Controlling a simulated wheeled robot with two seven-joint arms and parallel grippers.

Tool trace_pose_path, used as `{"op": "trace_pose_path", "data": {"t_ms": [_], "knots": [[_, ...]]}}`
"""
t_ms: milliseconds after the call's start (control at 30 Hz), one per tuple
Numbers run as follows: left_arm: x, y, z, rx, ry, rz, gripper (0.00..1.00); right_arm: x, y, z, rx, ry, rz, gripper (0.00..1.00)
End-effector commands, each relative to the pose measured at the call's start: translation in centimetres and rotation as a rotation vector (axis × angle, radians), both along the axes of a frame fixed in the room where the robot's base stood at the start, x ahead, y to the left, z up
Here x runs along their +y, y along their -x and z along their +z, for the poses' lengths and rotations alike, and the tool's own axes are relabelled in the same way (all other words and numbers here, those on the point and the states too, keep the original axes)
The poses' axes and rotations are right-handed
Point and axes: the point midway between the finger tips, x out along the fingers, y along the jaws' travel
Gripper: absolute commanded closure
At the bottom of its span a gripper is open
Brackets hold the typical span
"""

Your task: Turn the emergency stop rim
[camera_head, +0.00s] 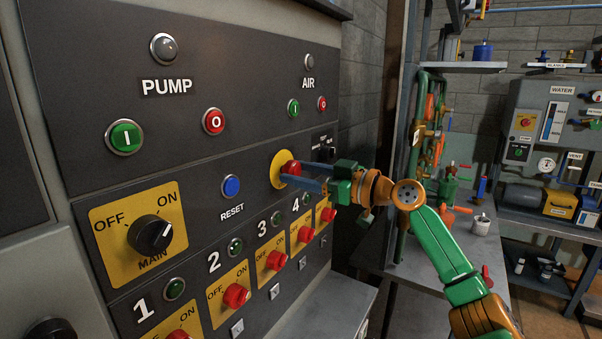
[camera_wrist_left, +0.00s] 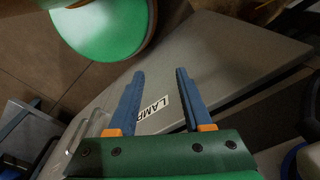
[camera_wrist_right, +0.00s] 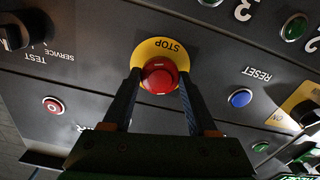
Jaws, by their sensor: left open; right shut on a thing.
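The emergency stop is a red mushroom knob (camera_head: 291,168) on a round yellow plate (camera_head: 277,170), set in the dark panel right of the blue reset button. In the right wrist view the red knob (camera_wrist_right: 160,75) sits between the two blue fingers, with the word STOP on the yellow plate (camera_wrist_right: 160,48). My right gripper (camera_head: 291,172) is shut on the knob's rim, one finger on each side. My left gripper (camera_wrist_left: 160,88) is open and empty; it shows only in the left wrist view, near a grey surface with a LAMP label.
Around the stop are the blue reset button (camera_head: 231,186), a test/service switch (camera_head: 325,150), the red air button (camera_head: 322,103) and a row of red rotary switches (camera_head: 277,260) below. A bench with pipes (camera_head: 420,120) stands at the right.

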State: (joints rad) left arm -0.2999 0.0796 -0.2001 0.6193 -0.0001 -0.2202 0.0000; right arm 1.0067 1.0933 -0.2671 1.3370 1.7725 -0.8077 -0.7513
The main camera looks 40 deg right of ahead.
Motion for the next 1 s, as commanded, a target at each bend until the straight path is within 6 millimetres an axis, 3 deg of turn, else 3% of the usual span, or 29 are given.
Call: {"op": "trace_pose_path", "data": {"t_ms": [367, 1000], "knots": [[0.0, -0.1, 0.2, -0.002, 0.000, 0.000, 0.50, 0.0, 0.0, 0.0, 0.030, -0.072, 0.000, 0.97], [0.0, -0.1, 1.1, -0.002, 0.000, 0.000, 0.50, -0.1, 0.0, 0.2, 0.202, -0.492, 0.000, 0.97]]}}
